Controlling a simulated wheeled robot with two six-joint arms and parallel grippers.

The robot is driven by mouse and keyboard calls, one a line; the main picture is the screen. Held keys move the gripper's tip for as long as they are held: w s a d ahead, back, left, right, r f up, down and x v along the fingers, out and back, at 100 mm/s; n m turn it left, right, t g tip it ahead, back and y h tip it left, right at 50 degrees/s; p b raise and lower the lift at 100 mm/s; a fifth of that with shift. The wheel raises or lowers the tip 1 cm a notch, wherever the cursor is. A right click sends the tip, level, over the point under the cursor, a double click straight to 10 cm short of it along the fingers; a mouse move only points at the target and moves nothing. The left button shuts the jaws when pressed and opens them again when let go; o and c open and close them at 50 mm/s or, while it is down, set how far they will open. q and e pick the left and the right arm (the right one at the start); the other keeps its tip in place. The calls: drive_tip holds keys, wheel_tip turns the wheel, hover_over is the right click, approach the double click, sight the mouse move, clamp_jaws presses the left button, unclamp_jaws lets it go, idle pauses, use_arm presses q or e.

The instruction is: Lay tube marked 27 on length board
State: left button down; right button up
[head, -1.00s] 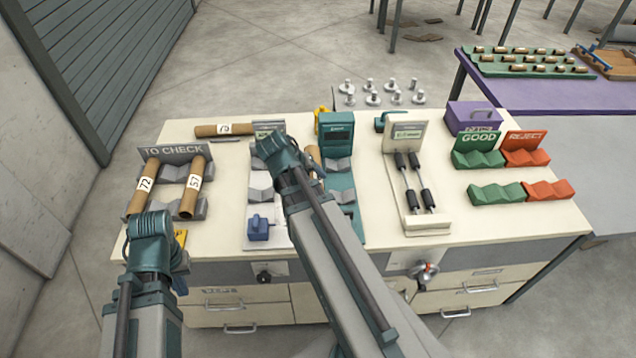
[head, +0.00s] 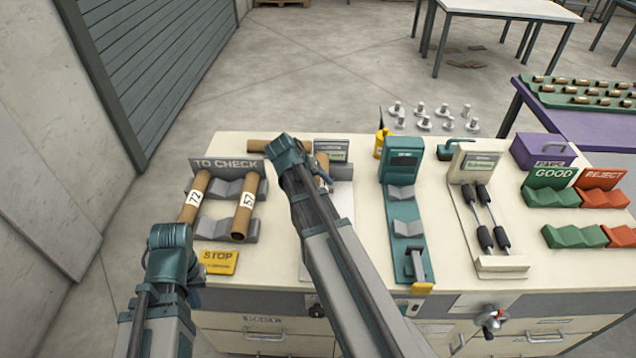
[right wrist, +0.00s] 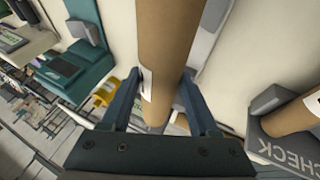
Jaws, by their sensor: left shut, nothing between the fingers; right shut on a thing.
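My right gripper (head: 318,172) is shut on a brown cardboard tube (right wrist: 165,45), which stands between its fingers in the right wrist view. Only an edge of the tube's white label shows there, so its number is unreadable. In the head view my arm hides much of this tube. My left gripper (head: 170,243) is shut and empty, in front of the TO CHECK rack.
The TO CHECK rack (head: 254,229) holds tubes marked 72 (head: 195,197) and 57 (head: 243,208). Another tube (head: 265,146) lies behind it. A yellow STOP plate (head: 218,262) is in front. A teal device (head: 403,165) and a roller stand (head: 475,170) stand to the right.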

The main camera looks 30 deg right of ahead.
drive_tip(key=shift+f+b, duration=3.85)
drive_tip(key=shift+f, duration=0.2)
drive_tip(key=o, duration=1.5)
drive_tip(key=p+v, duration=1.2)
drive_tip(key=v, duration=0.2)
drive_tip(key=shift+d, duration=0.1)
drive_tip(key=s+a+f+n+y, duration=0.1)
drive_tip(key=s+a+n, duration=0.2)
drive_tip(key=s+a, duration=0.2)
drive_tip(key=s+a+f+n+g+y, duration=0.1)
drive_tip(key=s+a, duration=0.4)
drive_tip(key=a, duration=0.5)
drive_tip(key=s+a+f+n+y, duration=0.1)
drive_tip(key=s+a+n+y, duration=0.2)
drive_tip(key=s+a+n, duration=0.2)
drive_tip(key=shift+a+f+g, duration=0.15)
drive_tip(key=shift+a+g, duration=0.25)
drive_tip(key=shift+a, duration=1)
